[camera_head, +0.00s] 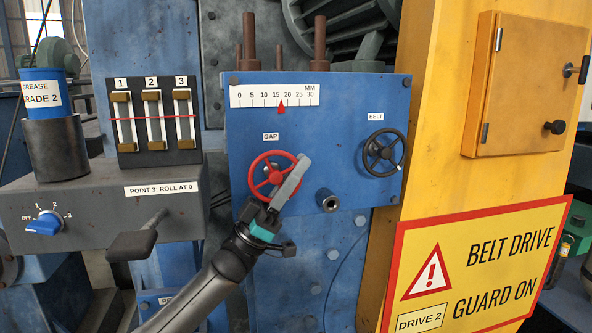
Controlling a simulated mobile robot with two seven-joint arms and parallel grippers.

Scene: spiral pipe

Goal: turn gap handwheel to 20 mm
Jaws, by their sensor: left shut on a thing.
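The red gap handwheel (258,163) is on the blue panel under the GAP label (270,136). My left gripper (280,192) is shut on the handwheel's lower right rim and hides part of it. The white millimetre scale (262,95) above runs from 0 to 30. Its red pointer (281,107) stands between 15 and 20, at roughly 17 to 18. My right gripper is not in view.
A black BELT handwheel (384,153) is to the right, with a short round stub (327,200) between the wheels. At left are a grey box with a lever (135,240), a blue selector knob (44,225) and a grease can (43,90). A yellow guard (475,260) fills the right.

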